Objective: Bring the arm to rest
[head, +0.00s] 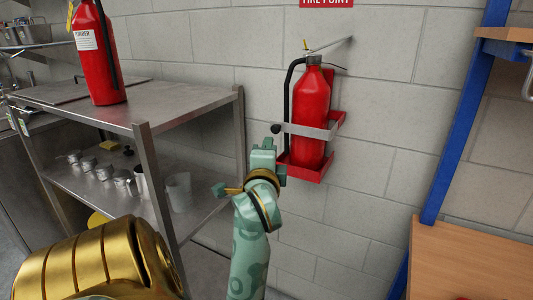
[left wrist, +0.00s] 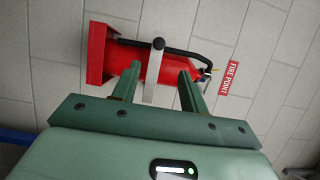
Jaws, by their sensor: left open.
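My left arm reaches up from the bottom of the head view, and my left gripper (head: 266,150) is in front of the wall, just left of a red fire extinguisher (head: 311,105). In the left wrist view the gripper (left wrist: 160,70) shows two green fingers spread apart with nothing held between them. The extinguisher (left wrist: 125,62) lies beyond the fingers in that view, with its strap between them. It stands upright in a red wall bracket (head: 305,170) with a grey strap across it. I cannot tell how close the fingers are to it. My right gripper is not in view.
A blue upright (head: 465,130) and a wooden surface (head: 470,262) are at right. Bare wall lies between.

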